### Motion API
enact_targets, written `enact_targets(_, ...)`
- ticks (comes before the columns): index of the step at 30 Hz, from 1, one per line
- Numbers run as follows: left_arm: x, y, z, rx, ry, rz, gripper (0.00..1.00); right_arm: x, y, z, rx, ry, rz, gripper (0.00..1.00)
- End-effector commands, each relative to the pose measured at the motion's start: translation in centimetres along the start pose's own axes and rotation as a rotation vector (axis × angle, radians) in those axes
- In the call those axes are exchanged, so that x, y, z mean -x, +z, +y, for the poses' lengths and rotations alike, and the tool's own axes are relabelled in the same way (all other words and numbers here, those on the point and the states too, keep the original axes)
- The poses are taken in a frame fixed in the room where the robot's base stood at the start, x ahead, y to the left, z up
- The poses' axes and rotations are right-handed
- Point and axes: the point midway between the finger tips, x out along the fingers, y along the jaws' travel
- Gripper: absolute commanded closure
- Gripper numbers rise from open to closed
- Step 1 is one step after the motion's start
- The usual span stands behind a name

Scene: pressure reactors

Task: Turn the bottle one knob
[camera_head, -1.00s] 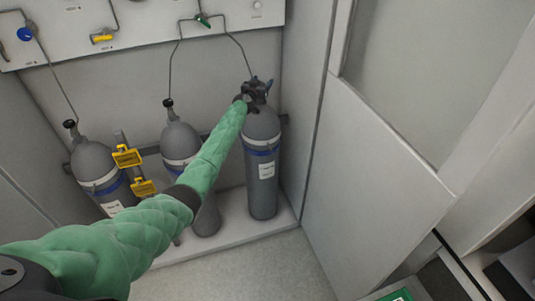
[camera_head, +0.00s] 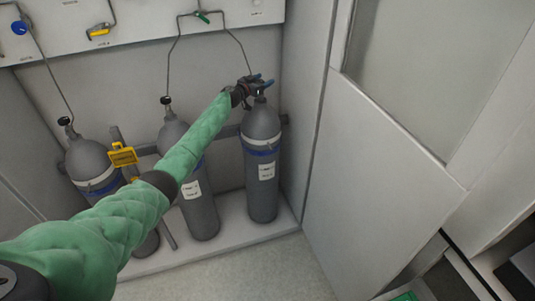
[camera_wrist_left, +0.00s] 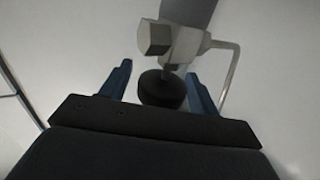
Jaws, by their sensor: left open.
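Three grey gas bottles stand upright in a cabinet; I cannot read which is bottle one. My left arm reaches to the top of the right bottle (camera_head: 262,165). My left gripper (camera_head: 262,82) is there, its blue fingers apart and pointing right. In the left wrist view the black round knob (camera_wrist_left: 162,90) shows between the two open fingers of the left gripper (camera_wrist_left: 158,82), with a visible gap on the left side. The metal valve fitting (camera_wrist_left: 175,42) and the bottle lie beyond it. The gripper hides the knob in the head view. My right gripper is not in view.
The left bottle (camera_head: 90,160) and middle bottle (camera_head: 200,205) stand to the left, partly behind my arm. A wall panel with valves (camera_head: 150,22) and thin pipes is above. The cabinet side wall (camera_head: 305,110) is close on the right.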

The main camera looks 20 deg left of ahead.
Motion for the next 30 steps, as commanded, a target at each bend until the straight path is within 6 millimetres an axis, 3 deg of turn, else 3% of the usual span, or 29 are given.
enact_targets(11,3.3,0.3,-0.1,-0.001,0.013,-0.001,0.39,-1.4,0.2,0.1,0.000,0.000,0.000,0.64)
enact_targets(21,8.1,0.4,0.1,-0.001,0.015,-0.002,0.39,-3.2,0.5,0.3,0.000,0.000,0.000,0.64)
enact_targets(30,8.5,4.3,2.9,0.009,0.049,-0.050,0.39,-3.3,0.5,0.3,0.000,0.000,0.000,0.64)
